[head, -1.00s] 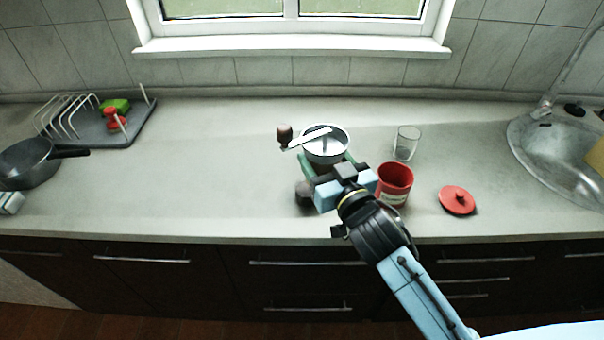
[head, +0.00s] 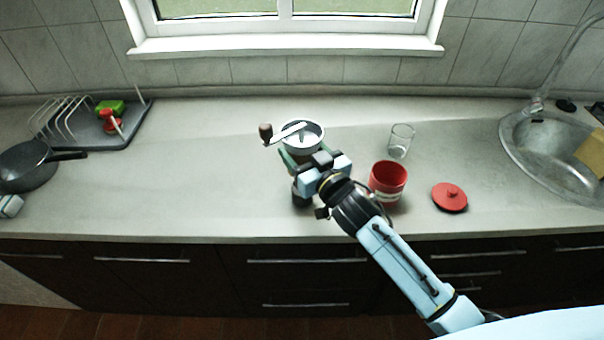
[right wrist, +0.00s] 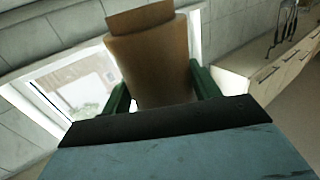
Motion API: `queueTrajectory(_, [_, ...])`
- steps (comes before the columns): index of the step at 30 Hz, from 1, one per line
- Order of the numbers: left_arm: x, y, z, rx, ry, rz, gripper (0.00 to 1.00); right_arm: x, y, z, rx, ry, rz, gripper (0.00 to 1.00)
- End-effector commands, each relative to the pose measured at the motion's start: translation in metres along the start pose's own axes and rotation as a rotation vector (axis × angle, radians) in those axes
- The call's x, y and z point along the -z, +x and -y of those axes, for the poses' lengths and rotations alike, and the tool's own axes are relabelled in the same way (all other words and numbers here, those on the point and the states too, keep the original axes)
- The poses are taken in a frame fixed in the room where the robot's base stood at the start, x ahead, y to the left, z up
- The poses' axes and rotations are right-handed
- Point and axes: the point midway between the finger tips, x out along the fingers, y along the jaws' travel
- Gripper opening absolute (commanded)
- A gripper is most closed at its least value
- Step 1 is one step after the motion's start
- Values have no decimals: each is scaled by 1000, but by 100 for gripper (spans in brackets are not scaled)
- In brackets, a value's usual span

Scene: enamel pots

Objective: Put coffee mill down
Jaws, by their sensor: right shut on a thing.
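In the right wrist view the mill's brown body (right wrist: 150,70) stands between the two green fingers (right wrist: 160,92). The mill looks roughly upright in the head view. I cannot tell whether its base touches the counter. My left gripper is not in view.
A red pot (head: 388,180), a drinking glass (head: 400,140) and a red lid (head: 450,196) stand to the right of the mill, before the sink (head: 545,160). A rack tray (head: 130,125) and a dark pan (head: 28,168) are far left. The counter (head: 180,170) between is clear.

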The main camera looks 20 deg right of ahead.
Motion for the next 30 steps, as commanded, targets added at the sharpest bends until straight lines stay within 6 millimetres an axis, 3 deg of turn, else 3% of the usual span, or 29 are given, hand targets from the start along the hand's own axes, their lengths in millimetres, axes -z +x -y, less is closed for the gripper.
queueTrajectory(12, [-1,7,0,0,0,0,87,-49,1,1,1,4,-4,23])
queueTrajectory(27, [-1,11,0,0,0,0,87,-58,0,0,1,1,-6,23])
queueTrajectory(28, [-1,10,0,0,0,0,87,-59,0,0,0,0,-1,65])
queueTrajectory(30, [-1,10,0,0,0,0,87,-59,0,0,0,1,-1,74])
